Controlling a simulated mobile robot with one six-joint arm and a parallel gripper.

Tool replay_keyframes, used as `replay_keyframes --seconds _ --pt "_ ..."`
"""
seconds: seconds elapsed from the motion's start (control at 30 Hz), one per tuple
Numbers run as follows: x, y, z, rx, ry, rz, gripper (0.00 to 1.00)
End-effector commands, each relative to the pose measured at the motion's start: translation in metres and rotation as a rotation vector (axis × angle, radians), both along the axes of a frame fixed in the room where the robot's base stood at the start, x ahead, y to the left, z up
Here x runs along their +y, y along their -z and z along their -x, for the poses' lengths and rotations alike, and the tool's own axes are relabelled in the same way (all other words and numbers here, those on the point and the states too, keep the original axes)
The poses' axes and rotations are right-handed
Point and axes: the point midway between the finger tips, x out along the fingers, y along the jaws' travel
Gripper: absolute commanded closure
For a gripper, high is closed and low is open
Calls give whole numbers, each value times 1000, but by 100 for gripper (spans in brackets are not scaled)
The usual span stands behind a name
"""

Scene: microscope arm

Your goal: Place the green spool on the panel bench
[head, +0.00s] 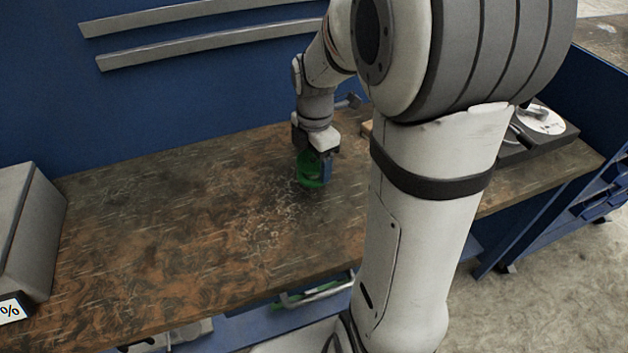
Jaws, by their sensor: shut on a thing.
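The green spool (308,170) is at my gripper (316,168), over the middle of the wooden-topped bench (190,200) with a blue back panel. My gripper points down and is shut on the spool, with a finger in front of its right side. The spool's lower edge is close to the bench top; I cannot tell whether it touches. Part of the spool is hidden by the gripper.
A grey box (30,230) stands at the bench's left end. A dark device with a white disc (541,119) sits at the right end. My arm hides part of the bench's right half. The bench top left of the spool is clear.

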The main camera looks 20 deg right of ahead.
Motion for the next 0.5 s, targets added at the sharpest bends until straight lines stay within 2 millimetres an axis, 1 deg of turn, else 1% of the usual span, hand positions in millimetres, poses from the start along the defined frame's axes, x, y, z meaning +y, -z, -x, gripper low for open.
replay_keyframes --seconds 0.03,0.17,0.33,0.4,0.5 --pt "0 7 0 3 0 0 57" --pt "0 18 0 1 1 0 57" --pt "0 43 0 3 1 0 57" --pt "0 49 0 2 1 -1 57" --pt "1 52 0 -1 1 0 57"
